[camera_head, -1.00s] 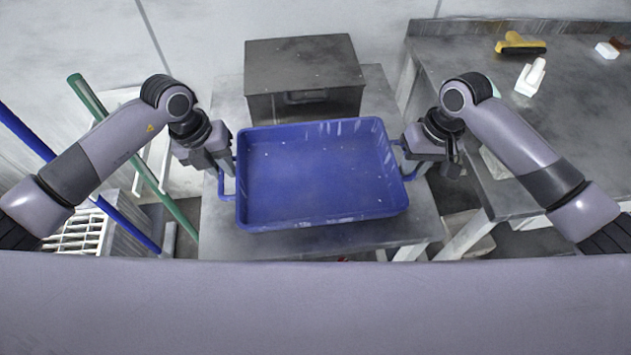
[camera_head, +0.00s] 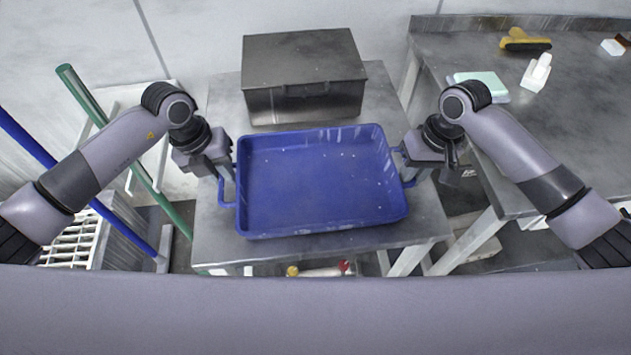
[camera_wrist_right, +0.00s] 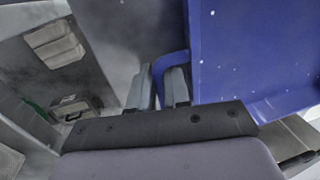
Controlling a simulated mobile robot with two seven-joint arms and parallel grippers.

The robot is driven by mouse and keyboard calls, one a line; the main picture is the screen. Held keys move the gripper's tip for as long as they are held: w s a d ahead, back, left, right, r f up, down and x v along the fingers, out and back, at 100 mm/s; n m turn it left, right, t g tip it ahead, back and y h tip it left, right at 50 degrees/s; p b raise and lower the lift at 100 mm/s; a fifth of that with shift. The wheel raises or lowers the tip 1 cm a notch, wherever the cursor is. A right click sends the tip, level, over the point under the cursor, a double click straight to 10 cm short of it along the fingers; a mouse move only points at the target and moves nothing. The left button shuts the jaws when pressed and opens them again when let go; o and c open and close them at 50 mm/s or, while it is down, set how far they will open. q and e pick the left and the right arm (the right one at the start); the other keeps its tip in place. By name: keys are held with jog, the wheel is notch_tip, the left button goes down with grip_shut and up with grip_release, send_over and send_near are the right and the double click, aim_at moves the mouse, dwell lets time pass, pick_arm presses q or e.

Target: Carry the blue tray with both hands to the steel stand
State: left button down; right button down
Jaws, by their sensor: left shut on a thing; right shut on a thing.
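The blue tray (camera_head: 320,185) is empty and looks roughly level over the grey steel stand (camera_head: 225,112). Whether its bottom touches the stand top cannot be told. My left gripper (camera_head: 226,170) is shut on the tray's left handle. My right gripper (camera_head: 403,165) is shut on the right handle; in the right wrist view its fingers (camera_wrist_right: 160,85) close around the blue handle (camera_wrist_right: 167,62) beside the tray wall (camera_wrist_right: 240,55).
A dark metal box (camera_head: 305,80) stands on the stand behind the tray. A steel bench (camera_head: 540,130) at right holds a pale teal block (camera_head: 485,84), a white bottle (camera_head: 537,72) and a yellow brush (camera_head: 525,41). Green (camera_head: 90,110) and blue poles (camera_head: 30,140) lean at left.

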pick_arm(q)
jog(key=shift+f+b, duration=0.4)
jog(key=shift+f, duration=0.2)
pick_arm(e)
jog(key=shift+f, duration=0.6)
pick_arm(q)
jog(key=c, duration=1.1)
grip_release()
pick_arm(e)
jog(key=c, duration=1.1)
grip_release()
jog(key=shift+r, duration=0.1)
pick_arm(q)
notch_tip(320, 180, up, 12)
jog(key=a, duration=0.2)
jog(key=shift+s+a, duration=0.15)
pick_arm(e)
notch_tip(320, 180, up, 12)
jog(key=d, duration=0.2)
jog(key=shift+w+d, duration=0.15)
pick_arm(q)
jog(key=shift+f, duration=0.1)
pick_arm(e)
jog(key=shift+f, duration=0.2)
